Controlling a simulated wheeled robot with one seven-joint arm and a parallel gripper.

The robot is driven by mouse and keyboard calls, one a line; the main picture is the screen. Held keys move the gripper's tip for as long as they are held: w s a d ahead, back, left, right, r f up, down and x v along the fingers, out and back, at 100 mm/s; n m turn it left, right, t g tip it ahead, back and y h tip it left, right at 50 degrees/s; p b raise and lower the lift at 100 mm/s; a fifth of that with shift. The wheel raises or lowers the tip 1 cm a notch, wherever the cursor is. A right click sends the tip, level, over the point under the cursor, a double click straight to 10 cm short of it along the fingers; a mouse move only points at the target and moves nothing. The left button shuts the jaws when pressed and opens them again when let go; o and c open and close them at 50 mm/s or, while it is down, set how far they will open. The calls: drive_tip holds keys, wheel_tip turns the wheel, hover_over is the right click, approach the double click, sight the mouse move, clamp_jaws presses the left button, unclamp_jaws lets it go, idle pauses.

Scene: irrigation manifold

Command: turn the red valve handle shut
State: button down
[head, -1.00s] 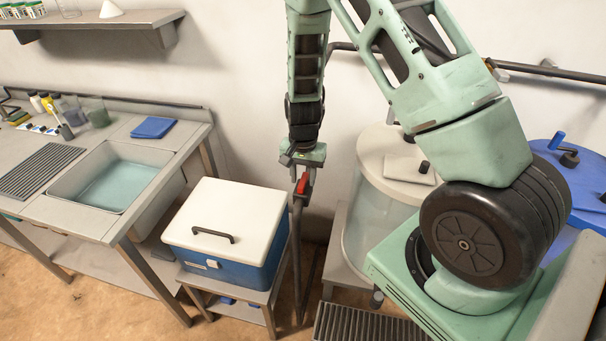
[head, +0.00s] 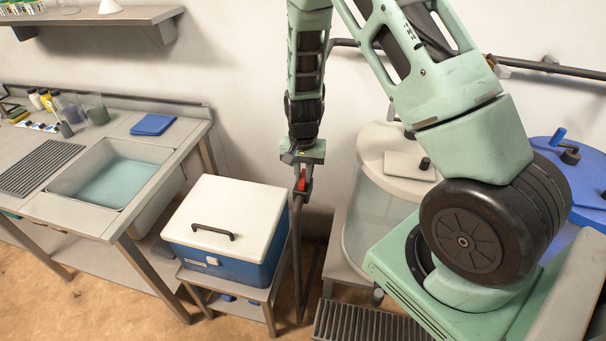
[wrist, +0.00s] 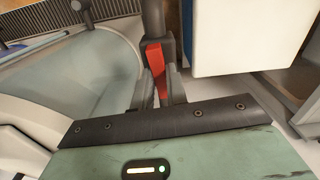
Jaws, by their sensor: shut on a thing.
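The red valve handle (head: 302,184) sits at the top of a thin upright pipe (head: 298,245), between the cooler and the round tank. My gripper (head: 302,178) reaches down from above and is shut on the handle. In the wrist view the red handle (wrist: 155,62) shows between the two fingers of my gripper (wrist: 160,88), with the dark pipe running up from it. The fingers hide part of the handle, and the valve body is hard to make out.
A white-lidded blue cooler (head: 228,228) stands on a low stand just left of the pipe. A clear round tank (head: 375,215) with a pale lid stands close on the right. A sink bench (head: 60,205) is at the left. A floor grate (head: 365,322) lies in front.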

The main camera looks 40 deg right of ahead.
sight(303, 176)
drive_tip(key=n+b, duration=0.2)
drive_tip(key=n, duration=0.2)
drive_tip(key=n+b, duration=0.1)
drive_tip(key=n, duration=0.3)
drive_tip(key=shift+n+b, duration=0.3)
drive_tip(key=shift+n, duration=0.1)
drive_tip(key=n, duration=0.4)
drive_tip(key=shift+r+n, duration=0.1)
drive_tip(key=shift+n, duration=1.9)
drive_tip(key=c, duration=1.4)
unclamp_jaws()
wheel_tip(303, 176, up, 17)
drive_tip(key=b, duration=0.2)
drive_tip(key=shift+r+b, duration=0.15)
drive_tip(key=shift+b, duration=0.25)
